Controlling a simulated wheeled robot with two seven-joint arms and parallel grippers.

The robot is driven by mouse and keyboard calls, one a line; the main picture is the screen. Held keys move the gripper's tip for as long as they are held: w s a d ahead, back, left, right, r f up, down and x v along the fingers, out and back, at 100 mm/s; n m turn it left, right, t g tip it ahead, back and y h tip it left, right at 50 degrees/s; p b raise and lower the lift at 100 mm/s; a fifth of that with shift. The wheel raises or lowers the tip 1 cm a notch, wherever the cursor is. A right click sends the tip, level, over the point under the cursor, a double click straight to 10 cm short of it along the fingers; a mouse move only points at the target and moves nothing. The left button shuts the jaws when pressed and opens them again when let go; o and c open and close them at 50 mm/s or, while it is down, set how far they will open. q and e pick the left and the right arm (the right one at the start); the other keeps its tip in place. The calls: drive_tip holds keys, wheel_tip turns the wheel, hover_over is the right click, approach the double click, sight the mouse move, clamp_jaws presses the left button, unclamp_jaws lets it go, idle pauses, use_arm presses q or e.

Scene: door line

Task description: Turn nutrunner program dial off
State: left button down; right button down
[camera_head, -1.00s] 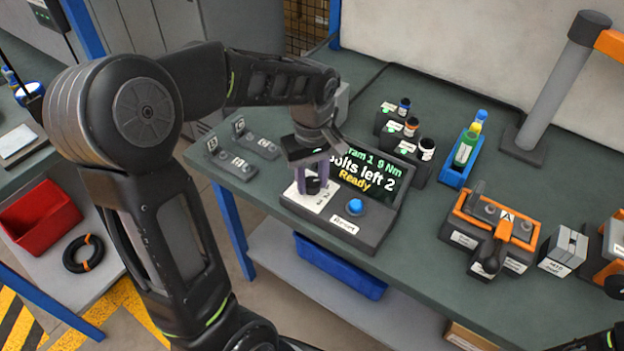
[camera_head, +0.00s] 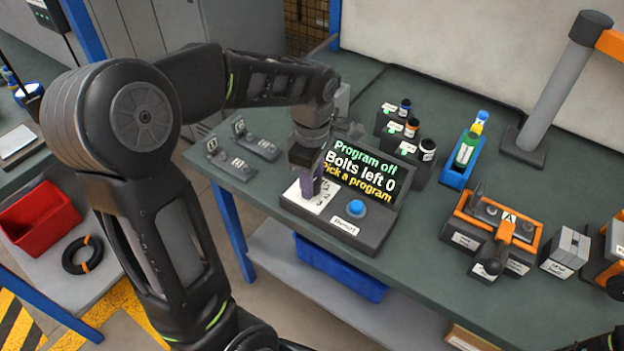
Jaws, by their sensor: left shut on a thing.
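The nutrunner controller (camera_head: 372,228) is a dark box on the green bench, with a blue button (camera_head: 356,208) and a white dial plate (camera_head: 309,198) on its top. Its screen (camera_head: 357,172) reads "Program off", "Bolts left 0" and "Pick a program". My left gripper (camera_head: 311,184) points down over the dial plate and is shut on the program dial, which its fingers mostly hide. My right gripper is not clearly in view; only dark parts show at the lower right edge.
Several small bottles in dark holders (camera_head: 408,130) stand behind the screen. A blue holder with a green bottle (camera_head: 465,152) and an orange-framed fixture (camera_head: 490,228) are to the right. A blue bin (camera_head: 340,268) sits on the shelf below.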

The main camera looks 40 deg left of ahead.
idle(0.4)
use_arm(q)
drive_tip(key=c, duration=1)
unclamp_jaws()
drive_tip(key=shift+o, duration=0.2)
wheel_tip(320, 180, up, 8)
drive_tip(key=shift+f, duration=0.1)
